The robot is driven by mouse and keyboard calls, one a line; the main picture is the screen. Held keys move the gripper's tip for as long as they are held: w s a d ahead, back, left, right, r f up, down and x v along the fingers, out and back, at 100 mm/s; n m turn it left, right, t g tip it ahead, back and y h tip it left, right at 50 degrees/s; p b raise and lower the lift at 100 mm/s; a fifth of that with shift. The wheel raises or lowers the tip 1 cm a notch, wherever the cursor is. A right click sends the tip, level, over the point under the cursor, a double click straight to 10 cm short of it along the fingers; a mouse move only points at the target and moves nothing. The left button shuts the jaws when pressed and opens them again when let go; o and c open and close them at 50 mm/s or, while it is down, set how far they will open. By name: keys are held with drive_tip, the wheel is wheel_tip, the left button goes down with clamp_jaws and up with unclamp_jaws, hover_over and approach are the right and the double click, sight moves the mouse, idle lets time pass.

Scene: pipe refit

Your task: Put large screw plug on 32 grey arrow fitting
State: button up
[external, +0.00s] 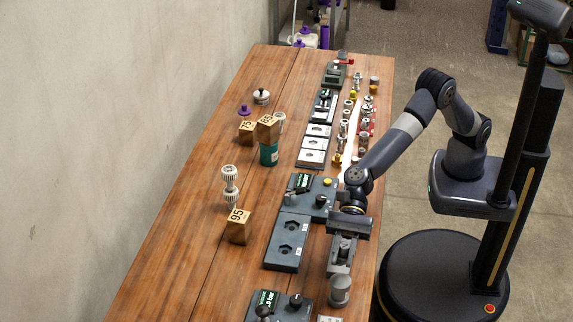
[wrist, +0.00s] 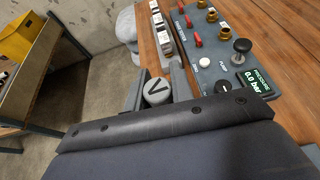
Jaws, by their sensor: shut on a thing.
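My gripper (external: 347,222) is low over the right edge of the wooden table, pointing down. In the wrist view its fingers (wrist: 157,88) are shut on a grey round piece (wrist: 157,93) with a dark V-shaped, arrow-like mark on its top. I cannot tell whether this is the large screw plug or the 32 grey arrow fitting. A grey fixture (external: 342,256) stands just below and in front of the gripper; contact is unclear. A larger pale grey round piece (external: 340,289) stands nearer the camera, and shows blurred in the wrist view (wrist: 126,24).
A dark panel (external: 286,242) with two hexagonal recesses lies left of the gripper. A pressure panel (wrist: 225,63) with knobs is close in the wrist view. Several small fittings (external: 352,110) line the far right edge. Wooden blocks (external: 238,226) stand left; the left table side is mostly free.

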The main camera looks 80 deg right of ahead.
wheel_tip(320, 180, down, 8)
drive_tip(key=shift+r, duration=0.25)
drive_tip(key=shift+b, duration=0.3)
drive_tip(key=shift+f, duration=0.15)
drive_tip(key=o, duration=0.9)
drive_tip(key=shift+o, duration=0.2)
drive_tip(key=shift+r, duration=0.2)
drive_tip(key=b+v, duration=0.1)
drive_tip(key=v, duration=1.1)
drive_tip(key=shift+b, duration=0.35)
drive_tip(key=shift+o, duration=0.3)
drive_tip(key=shift+w+d+f, duration=0.1)
